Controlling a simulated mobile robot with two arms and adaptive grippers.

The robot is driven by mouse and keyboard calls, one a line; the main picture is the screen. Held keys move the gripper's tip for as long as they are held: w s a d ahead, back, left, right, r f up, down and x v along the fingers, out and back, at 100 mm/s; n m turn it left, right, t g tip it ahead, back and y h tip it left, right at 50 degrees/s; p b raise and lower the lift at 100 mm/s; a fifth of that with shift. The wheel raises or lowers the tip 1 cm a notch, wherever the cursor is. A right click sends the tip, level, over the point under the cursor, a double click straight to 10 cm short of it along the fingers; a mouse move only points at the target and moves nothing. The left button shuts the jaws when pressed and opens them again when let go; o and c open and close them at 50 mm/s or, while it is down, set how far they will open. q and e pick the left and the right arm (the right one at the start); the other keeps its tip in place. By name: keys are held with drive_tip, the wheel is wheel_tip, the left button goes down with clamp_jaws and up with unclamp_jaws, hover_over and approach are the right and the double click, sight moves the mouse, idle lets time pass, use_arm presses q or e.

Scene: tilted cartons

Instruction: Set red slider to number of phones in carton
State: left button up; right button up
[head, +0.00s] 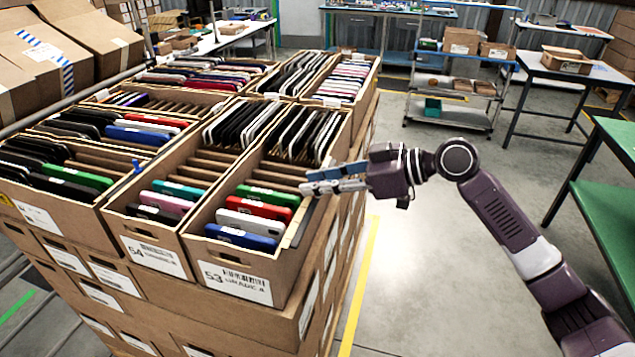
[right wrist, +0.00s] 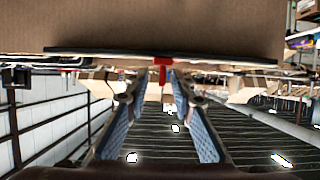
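The front carton labelled 53 (head: 236,283) holds phones. Green, red, white and blue phones stand in its near part. Several dark phones (head: 297,135) stand in its far part behind a bare ribbed stretch. My right gripper (head: 312,181) is at this carton's right wall, its blue-padded fingers pointing left across the rim. In the right wrist view a red slider (right wrist: 162,70) sits on a dark rail (right wrist: 100,53) along a cardboard wall. My open right fingers (right wrist: 158,98) are on either side of the slider's line; contact cannot be told. The slider is not discernible in the head view. My left gripper is out of view.
Carton 54 (head: 153,257) with more phones stands directly left, among several other tilted cartons on the stack. A blue tab (head: 137,167) shows on a carton to the left. A green-topped table (head: 615,190) stands at the right. The floor between is clear.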

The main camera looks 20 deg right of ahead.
drive_tip(key=shift+s+d, duration=0.15)
drive_tip(key=shift+d, duration=0.05)
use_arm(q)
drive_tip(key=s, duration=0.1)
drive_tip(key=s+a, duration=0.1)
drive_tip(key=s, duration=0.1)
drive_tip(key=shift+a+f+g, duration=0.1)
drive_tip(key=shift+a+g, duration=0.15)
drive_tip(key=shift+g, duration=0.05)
use_arm(e)
drive_tip(key=v, duration=1.1)
drive_tip(key=shift+s+r, duration=0.2)
drive_tip(key=shift+d, duration=0.15)
